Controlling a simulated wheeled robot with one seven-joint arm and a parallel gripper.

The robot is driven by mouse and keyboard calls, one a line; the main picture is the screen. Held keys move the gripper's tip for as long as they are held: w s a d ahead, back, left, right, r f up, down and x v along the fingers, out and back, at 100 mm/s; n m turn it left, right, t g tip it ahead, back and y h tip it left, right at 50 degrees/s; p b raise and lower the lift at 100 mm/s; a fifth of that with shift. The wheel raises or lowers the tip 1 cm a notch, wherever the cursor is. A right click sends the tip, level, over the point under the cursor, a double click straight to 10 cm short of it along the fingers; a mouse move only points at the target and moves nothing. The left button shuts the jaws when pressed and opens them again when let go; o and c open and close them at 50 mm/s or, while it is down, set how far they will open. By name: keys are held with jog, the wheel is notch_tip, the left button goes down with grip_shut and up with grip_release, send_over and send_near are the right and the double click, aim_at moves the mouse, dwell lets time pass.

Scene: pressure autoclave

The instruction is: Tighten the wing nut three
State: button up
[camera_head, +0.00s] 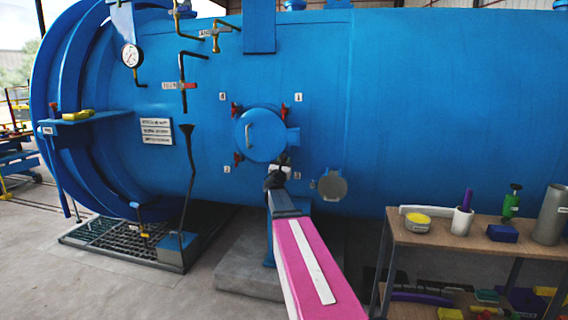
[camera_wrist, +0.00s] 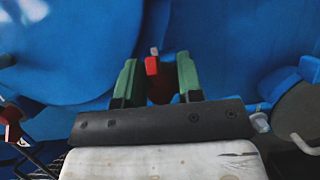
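The round blue hatch (camera_head: 262,135) on the vessel's side is closed, with red wing nuts around its rim. They show at upper left (camera_head: 236,110), upper right (camera_head: 284,110) and lower left (camera_head: 238,158). The lower-right nut is hidden behind my gripper (camera_head: 280,172) in the head view. In the wrist view, a red wing nut (camera_wrist: 152,66) with a grey tip stands between the green fingers of my gripper (camera_wrist: 157,72). The fingers are apart, one on each side of the nut, with visible gaps. Another red nut (camera_wrist: 12,122) shows at the left edge.
A round grey cover (camera_head: 332,186) hangs right of the hatch, close to my gripper. A wooden-topped bench (camera_head: 465,235) with a cup, bowl and bottles stands at the right. A pressure gauge (camera_head: 132,56) and valve pipes are at upper left. A black lever (camera_head: 187,180) stands left of the hatch.

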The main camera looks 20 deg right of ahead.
grip_shut()
